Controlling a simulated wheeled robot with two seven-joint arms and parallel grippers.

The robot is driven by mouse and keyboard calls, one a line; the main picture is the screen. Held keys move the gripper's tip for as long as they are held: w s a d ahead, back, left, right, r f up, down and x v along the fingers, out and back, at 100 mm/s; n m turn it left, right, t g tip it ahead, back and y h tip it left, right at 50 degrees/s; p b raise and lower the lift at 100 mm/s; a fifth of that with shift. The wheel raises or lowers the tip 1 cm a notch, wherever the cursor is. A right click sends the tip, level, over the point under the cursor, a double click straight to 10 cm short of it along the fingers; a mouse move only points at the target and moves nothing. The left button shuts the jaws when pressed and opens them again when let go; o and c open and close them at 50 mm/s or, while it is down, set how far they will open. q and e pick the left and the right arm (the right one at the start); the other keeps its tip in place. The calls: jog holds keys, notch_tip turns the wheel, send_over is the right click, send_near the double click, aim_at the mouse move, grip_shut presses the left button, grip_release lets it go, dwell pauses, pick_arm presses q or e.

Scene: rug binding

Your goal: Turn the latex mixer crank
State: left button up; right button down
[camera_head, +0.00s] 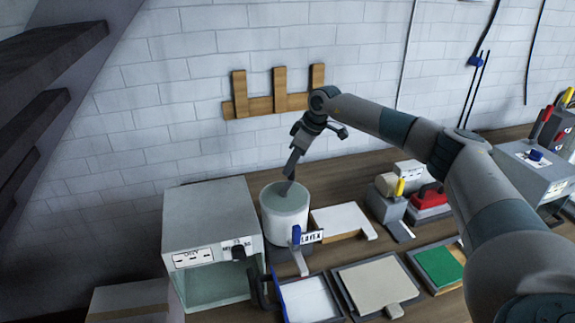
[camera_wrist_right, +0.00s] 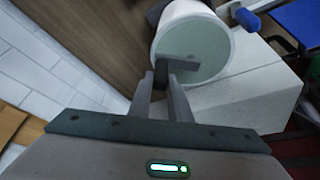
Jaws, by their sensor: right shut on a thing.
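The latex mixer is a white cylindrical pot (camera_head: 284,228) with a pale grey-green top, standing right of a grey box; a "LATEX" label (camera_head: 311,237) is at its front. In the right wrist view the pot (camera_wrist_right: 175,14) is at the top. A flat grey crank bar (camera_wrist_right: 205,60) lies across its top, with a dark upright knob at one end. My right gripper (camera_head: 288,178) reaches down to the pot's top. In the wrist view its fingers (camera_wrist_right: 165,75) are shut on the dark crank knob. The fingers partly hide the knob. My left gripper is not in view.
The grey open-fronted box (camera_head: 211,222) stands close on the left. A blue-handled lever (camera_head: 296,236) stands at the pot's front. Trays (camera_head: 376,285), a white block (camera_head: 340,220) and small tools lie to the right. A wooden rack (camera_head: 272,104) hangs on the wall behind.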

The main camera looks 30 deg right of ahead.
jog(key=shift+s+d+m, duration=0.15)
jog(key=shift+m, duration=0.25)
jog(key=c, duration=1.6)
grip_release()
jog(key=shift+c, duration=0.2)
jog(key=shift+r, duration=0.1)
jog(key=shift+s+d+r+b, duration=0.2)
jog(key=shift+r+b, duration=0.35)
jog(key=b+v, duration=0.6)
jog(key=v, duration=1)
jog(key=shift+s+a, duration=0.15)
jog(key=shift+a, duration=0.1)
